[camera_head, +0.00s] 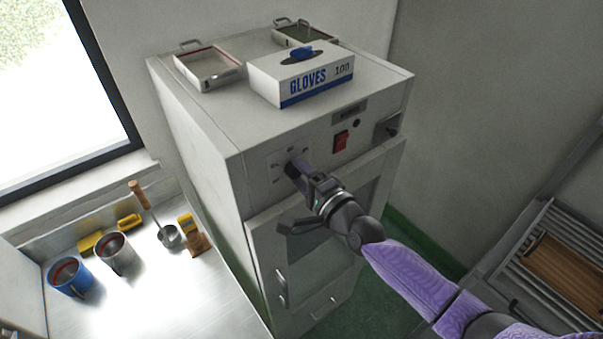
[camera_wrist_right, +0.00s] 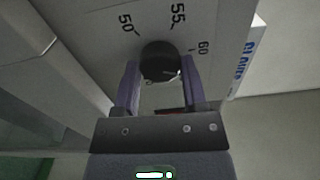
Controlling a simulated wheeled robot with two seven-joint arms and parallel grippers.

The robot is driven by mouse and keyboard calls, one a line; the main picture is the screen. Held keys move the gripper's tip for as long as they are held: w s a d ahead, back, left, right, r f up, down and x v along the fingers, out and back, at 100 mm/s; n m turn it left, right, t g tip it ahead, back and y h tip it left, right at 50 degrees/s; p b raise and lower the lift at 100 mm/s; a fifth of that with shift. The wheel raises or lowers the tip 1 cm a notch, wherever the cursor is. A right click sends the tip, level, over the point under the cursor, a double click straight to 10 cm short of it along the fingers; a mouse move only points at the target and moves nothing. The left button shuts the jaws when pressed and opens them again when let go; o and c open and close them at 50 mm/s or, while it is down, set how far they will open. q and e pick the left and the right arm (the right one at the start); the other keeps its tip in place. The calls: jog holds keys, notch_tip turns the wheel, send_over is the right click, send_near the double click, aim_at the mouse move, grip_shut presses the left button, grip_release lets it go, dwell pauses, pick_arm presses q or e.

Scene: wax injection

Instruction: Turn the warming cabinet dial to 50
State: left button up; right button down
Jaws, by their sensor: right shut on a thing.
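The warming cabinet (camera_head: 222,165) is a tall pale cabinet in the middle of the head view. Its dial (camera_wrist_right: 160,58) is a round black knob, with the printed marks 50, 55 and 60 around it in the right wrist view. A small light mark shows on the knob's lower right; I cannot tell whether it is the pointer. My right gripper (camera_wrist_right: 160,75) is shut on the dial, one finger on each side. In the head view the right gripper (camera_head: 293,168) reaches the cabinet's front panel and mostly hides the dial. My left gripper is not in view.
A red switch (camera_head: 341,141) sits right of the dial. A glove box (camera_head: 303,76) and two metal trays (camera_head: 208,67) stand on the cabinet. A bench (camera_head: 165,300) at left holds a blue mug (camera_head: 68,279), a grey mug (camera_head: 115,254) and a ladle (camera_head: 169,237).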

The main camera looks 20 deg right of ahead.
jog(key=n, duration=0.3)
jog(key=shift+n, duration=0.3)
jog(key=n, duration=0.3)
jog(key=shift+n, duration=0.3)
jog(key=n+p, duration=0.1)
jog(key=n, duration=0.2)
jog(key=shift+n, duration=0.4)
jog(key=n, duration=0.4)
jog(key=n+p, duration=0.1)
jog(key=n, duration=0.5)
jog(key=shift+f+n, duration=0.1)
jog(key=shift+n, duration=0.3)
jog(key=n, duration=0.3)
jog(key=shift+n, duration=2)
